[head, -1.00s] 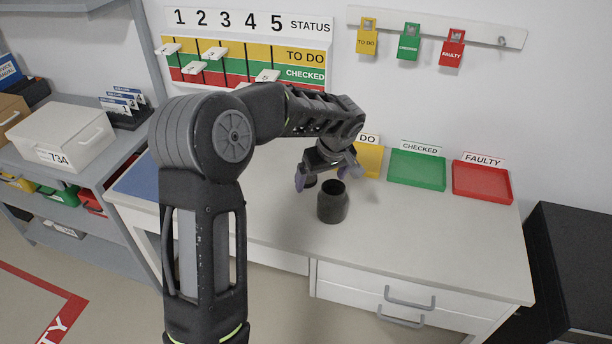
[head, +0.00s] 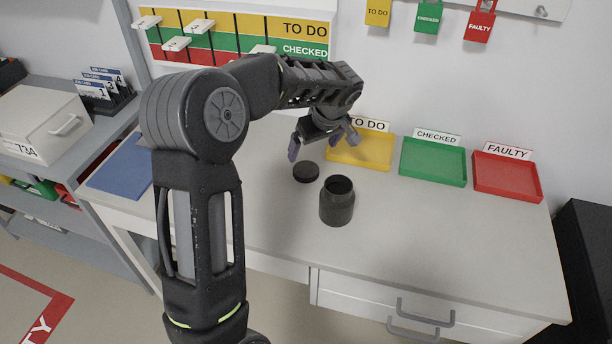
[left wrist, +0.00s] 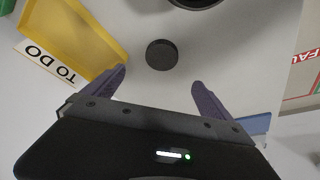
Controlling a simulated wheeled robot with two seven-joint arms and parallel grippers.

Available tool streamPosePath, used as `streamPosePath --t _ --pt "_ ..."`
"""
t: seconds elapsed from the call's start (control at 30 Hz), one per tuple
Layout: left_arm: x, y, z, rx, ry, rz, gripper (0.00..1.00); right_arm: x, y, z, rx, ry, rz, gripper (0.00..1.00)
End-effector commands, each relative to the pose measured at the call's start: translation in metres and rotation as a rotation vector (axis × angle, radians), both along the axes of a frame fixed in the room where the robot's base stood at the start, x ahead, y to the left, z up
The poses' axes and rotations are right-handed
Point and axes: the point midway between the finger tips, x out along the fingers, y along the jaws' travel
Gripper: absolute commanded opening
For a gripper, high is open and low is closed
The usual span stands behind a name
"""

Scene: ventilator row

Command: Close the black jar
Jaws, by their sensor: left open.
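The black jar (head: 337,203) stands upright and open-topped on the white table. Its round black lid (head: 306,172) lies flat on the table just behind and to the left of it. In the left wrist view the lid (left wrist: 161,55) lies beyond my fingertips, roughly between their lines, and part of the jar (left wrist: 195,3) shows at the top edge. My left gripper (head: 322,146) is open and empty, above the table behind the lid; its purple fingers also show in the left wrist view (left wrist: 158,80). My right gripper is not in view.
Yellow TO DO (head: 362,152), green CHECKED (head: 433,163) and red FAULTY (head: 507,178) trays stand along the back of the table (head: 440,250). A blue mat (head: 119,168) lies at the left. The front right of the table is clear.

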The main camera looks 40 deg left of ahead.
Motion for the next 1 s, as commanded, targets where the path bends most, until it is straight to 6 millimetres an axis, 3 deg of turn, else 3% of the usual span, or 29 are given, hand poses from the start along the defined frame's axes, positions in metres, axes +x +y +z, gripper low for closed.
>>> streamPosePath --t 0.03,0.2,0.63,1.0 --pt "0.0 0.0 -0.014 0.0 0.0 0.0 0.96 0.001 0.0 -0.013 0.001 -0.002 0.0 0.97" --pt "0.0 0.0 -0.029 0.0 0.0 0.0 0.96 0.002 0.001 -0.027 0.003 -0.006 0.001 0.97" --pt "0.0 0.001 -0.03 0.0 0.001 0.0 0.96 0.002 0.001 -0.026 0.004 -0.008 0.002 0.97" --pt "0.004 0.01 -0.053 0.0 0.0 0.0 0.96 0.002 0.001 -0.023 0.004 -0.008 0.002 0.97"
